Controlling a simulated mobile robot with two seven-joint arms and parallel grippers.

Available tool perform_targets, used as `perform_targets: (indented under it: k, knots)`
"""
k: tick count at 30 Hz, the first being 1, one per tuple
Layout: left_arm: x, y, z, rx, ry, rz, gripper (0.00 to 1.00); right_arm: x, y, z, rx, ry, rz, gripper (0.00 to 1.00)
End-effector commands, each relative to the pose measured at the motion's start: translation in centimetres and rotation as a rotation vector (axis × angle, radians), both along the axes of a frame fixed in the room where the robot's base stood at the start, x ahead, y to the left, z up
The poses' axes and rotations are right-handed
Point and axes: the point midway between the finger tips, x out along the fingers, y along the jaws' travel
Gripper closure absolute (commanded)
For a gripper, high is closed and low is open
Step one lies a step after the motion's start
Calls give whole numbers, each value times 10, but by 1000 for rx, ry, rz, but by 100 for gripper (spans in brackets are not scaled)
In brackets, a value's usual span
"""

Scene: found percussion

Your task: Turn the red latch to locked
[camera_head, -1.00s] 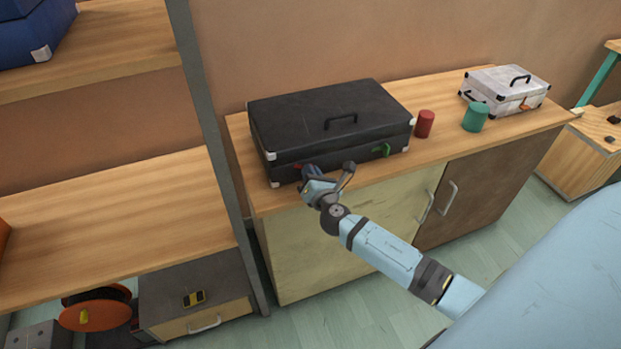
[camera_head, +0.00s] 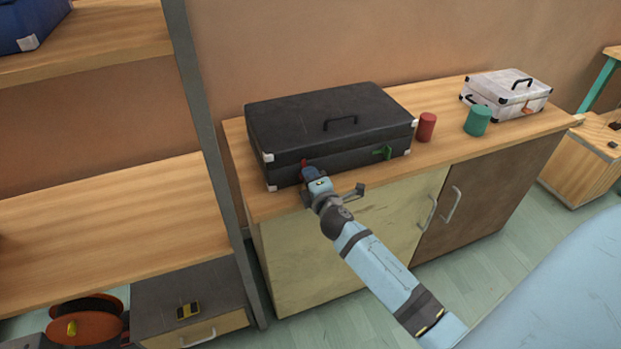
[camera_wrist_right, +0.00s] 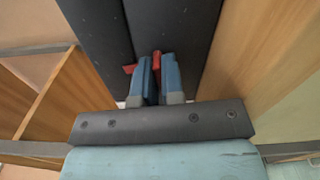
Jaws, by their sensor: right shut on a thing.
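The black case (camera_head: 330,118) lies closed on the wooden cabinet. Its red latch (camera_head: 304,163) is on the front face near the left end, partly hidden by my right gripper (camera_head: 312,175). In the head view the red part that shows points upward. In the right wrist view, the right gripper (camera_wrist_right: 157,78) is shut on the red latch (camera_wrist_right: 156,60), with red showing between the blue fingers and also left of the left finger. A green latch (camera_head: 383,153) sits on the same face near the right end. My left gripper is not in view.
A red cylinder (camera_head: 427,127) and a green cylinder (camera_head: 478,120) stand right of the case. A white case (camera_head: 507,92) is at the cabinet's right end. A grey shelf post (camera_head: 206,110) stands close on the left. A narrow strip of cabinet top is free in front.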

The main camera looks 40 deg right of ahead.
Motion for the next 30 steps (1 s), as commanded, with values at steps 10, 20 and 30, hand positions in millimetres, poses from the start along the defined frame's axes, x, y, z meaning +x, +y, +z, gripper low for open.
perform_targets:
  k: [10, 20, 30]
  knots:
    - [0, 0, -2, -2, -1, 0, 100, 0, 0, -1, 128, -31, 1, 100]
    - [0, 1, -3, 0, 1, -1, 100, 0, 0, 0, 150, -36, 1, 100]
    - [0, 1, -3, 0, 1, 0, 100, 0, 0, 0, 150, -36, 1, 66]
